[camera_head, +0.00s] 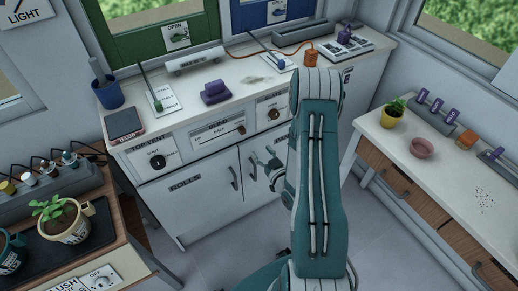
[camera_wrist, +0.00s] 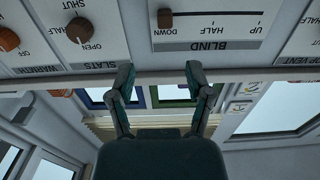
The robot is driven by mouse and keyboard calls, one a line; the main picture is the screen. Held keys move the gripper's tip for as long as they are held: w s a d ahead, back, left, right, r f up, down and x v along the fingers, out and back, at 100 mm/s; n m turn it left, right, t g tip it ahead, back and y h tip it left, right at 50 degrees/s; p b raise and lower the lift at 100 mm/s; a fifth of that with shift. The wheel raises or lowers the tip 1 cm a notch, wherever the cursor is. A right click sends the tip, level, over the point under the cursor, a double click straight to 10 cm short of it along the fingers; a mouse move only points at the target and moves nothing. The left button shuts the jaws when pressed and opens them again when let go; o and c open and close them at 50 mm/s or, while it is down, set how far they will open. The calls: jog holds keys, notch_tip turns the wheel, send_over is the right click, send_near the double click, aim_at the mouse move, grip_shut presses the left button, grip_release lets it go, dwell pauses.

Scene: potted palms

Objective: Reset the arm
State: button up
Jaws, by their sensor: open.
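My arm, teal with dark cables, rises in the middle of the head view in front of the white cabinet (camera_head: 200,185). My gripper (camera_head: 266,162) is partly hidden by the arm and sits in front of the cabinet doors. In the wrist view, which looks upside down, my gripper (camera_wrist: 159,78) is open, with two teal fingers apart and nothing between them. The cabinet's control panel (camera_wrist: 215,45) shows beyond the fingertips, with the BLIND slider knob (camera_wrist: 164,18) and the SLATS knob (camera_wrist: 79,30).
The TOP VENT knob (camera_head: 157,161) is on the cabinet front. A purple block (camera_head: 215,92) and a blue pot (camera_head: 106,92) stand on the counter. A potted plant (camera_head: 65,218) is at lower left. The right table holds a yellow pot (camera_head: 392,115) and pink bowl (camera_head: 421,148).

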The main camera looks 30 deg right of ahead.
dwell(0.4)
jog(key=w+a+r+n+g+h, duration=0.1)
jog(key=a+r+g, duration=0.2)
jog(key=r, duration=0.6)
jog(key=w+a+r+g+h, duration=0.15)
jog(key=r+g, duration=0.25)
jog(key=r, duration=0.6)
jog(key=s+a+r+g, duration=0.1)
jog(key=s+a+r, duration=0.2)
jog(key=s, duration=0.5)
jog(key=s+a+r+g+y, duration=0.1)
jog(key=s+a+r, duration=0.3)
jog(key=s, duration=0.4)
jog(key=s+a+r+m+g+y, duration=0.1)
jog(key=s+a+r+g, duration=0.2)
jog(key=s+a, duration=0.2)
jog(key=s, duration=0.2)
jog(key=shift+s+a+r, duration=0.15)
jog(key=shift+s+r, duration=0.25)
jog(key=shift+y, duration=0.25)
